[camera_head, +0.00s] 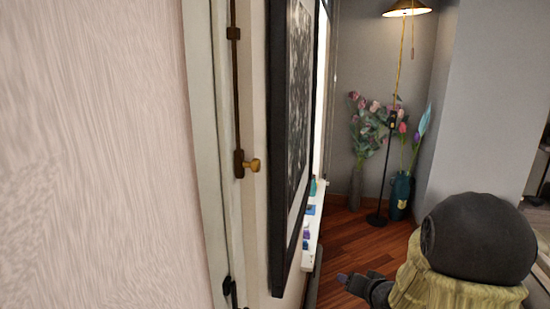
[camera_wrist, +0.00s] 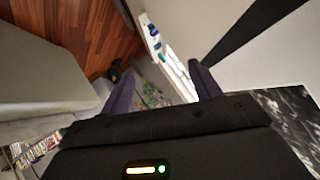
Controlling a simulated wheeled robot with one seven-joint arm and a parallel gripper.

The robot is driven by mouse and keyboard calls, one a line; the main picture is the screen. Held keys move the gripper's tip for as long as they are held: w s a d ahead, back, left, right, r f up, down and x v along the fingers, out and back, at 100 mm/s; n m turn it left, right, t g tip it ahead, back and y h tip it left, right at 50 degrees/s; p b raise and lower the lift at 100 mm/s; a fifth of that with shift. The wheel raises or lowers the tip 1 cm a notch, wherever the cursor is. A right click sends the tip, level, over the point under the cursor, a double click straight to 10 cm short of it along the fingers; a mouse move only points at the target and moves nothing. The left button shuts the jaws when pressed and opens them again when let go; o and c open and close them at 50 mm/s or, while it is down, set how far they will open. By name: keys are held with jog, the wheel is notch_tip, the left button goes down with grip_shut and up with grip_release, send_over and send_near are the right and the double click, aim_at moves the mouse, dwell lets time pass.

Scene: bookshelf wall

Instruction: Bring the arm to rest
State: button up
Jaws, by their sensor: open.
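In the head view my arm shows at the lower right, with a dark round joint and a yellowish sleeve. My gripper (camera_head: 352,285) shows only in part beyond it, low in the picture. In the wrist view my gripper (camera_wrist: 160,90) has its two purplish fingers spread well apart. It is open, and nothing is seen between the fingers but the background room. The rest of the arm is hidden in the wrist view.
A framed picture (camera_head: 285,150) hangs on the wall close on the left of the arm. A white ledge (camera_head: 313,240) with small bottles lies beyond it. A floor lamp (camera_head: 390,150) and flower vases (camera_head: 401,195) stand in the corner. Wooden floor (camera_head: 350,235) is clear between.

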jog(key=s+a+n+g+h, duration=0.1)
jog(key=s+a+n+g, duration=0.1)
jog(key=s, duration=0.8)
jog(key=s+a+f+n+g+h, duration=0.1)
jog(key=s+a+g, duration=0.3)
jog(key=s, duration=0.6)
jog(key=shift+s+n+g, duration=0.4)
jog(key=shift+n+g, duration=0.1)
jog(key=shift+g, duration=0.6)
